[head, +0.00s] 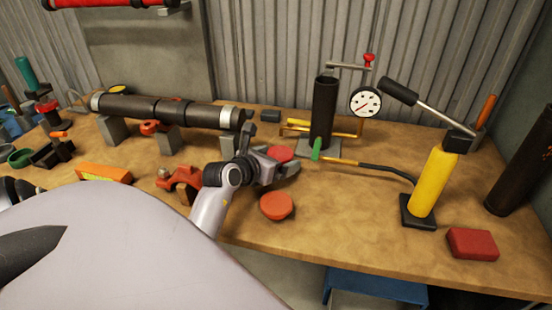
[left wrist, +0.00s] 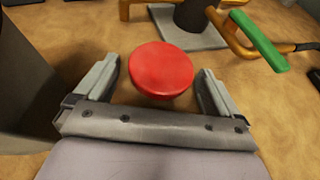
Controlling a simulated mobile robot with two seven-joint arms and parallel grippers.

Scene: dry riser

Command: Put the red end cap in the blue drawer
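The red end cap (head: 280,153) is a round red disc on the wooden bench, in front of the black upright cylinder. It also shows in the left wrist view (left wrist: 161,69), between the two fingers of my left gripper (left wrist: 158,82). The fingers are apart, with a gap to the cap on each side. In the head view my left gripper (head: 277,165) is low over the bench, right at the cap and partly in front of it. A blue drawer (head: 375,287) shows below the bench's front edge; its inside is mostly hidden. My right gripper is not in view.
An orange-red disc (head: 276,206) lies near the bench edge. A hand pump with a yellow body (head: 435,180) and a red block (head: 472,244) are at right. A dark pipe (head: 165,110) lies on supports at left. A green-handled tool (head: 316,150) lies close by.

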